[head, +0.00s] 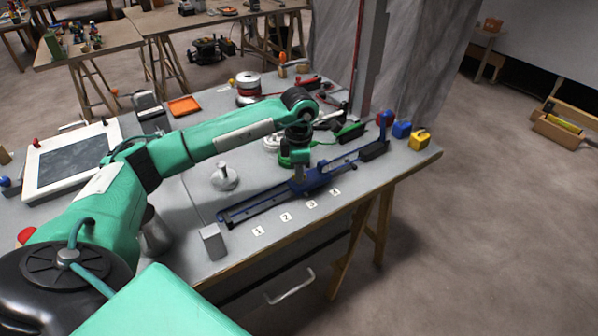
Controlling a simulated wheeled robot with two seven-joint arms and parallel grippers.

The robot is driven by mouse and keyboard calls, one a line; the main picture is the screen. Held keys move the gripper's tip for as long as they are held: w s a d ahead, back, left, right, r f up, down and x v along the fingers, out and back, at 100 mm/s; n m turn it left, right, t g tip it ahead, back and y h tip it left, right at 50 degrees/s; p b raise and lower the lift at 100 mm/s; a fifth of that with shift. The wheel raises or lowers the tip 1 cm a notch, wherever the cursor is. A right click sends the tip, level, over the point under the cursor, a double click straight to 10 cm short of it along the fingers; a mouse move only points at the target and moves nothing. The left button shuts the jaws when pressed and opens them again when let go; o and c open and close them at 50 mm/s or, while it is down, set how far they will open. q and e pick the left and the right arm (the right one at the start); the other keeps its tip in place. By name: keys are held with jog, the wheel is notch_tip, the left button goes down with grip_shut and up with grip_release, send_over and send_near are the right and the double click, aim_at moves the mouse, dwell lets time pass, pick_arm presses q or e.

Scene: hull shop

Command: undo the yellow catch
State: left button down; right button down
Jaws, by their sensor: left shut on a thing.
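The yellow catch (419,140) appears as a small yellow block at the right corner of the grey workbench. A blue block (401,130) sits just left of it. A long blue slide rail (262,204) runs along the bench's front edge, with a blue carriage (318,178) on it near labels 2 to 4. My left gripper (300,184) points down at the carriage, well left of the yellow catch. It is shut on part of the carriage; its fingertips are small and partly hidden. My right gripper is out of view.
The workbench (205,193) also holds a white-framed panel (70,158), a pale knob (224,177), a grey block (213,241) and an orange tray (184,106). A red upright post and a grey pillar (420,60) stand behind the rail.

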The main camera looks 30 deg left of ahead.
pick_arm(q)
jog(key=shift+n, duration=2.9)
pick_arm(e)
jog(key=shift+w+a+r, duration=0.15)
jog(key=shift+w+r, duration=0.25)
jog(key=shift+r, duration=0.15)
pick_arm(q)
jog(key=shift+n, duration=0.3)
jog(key=c, duration=1.5)
grip_release()
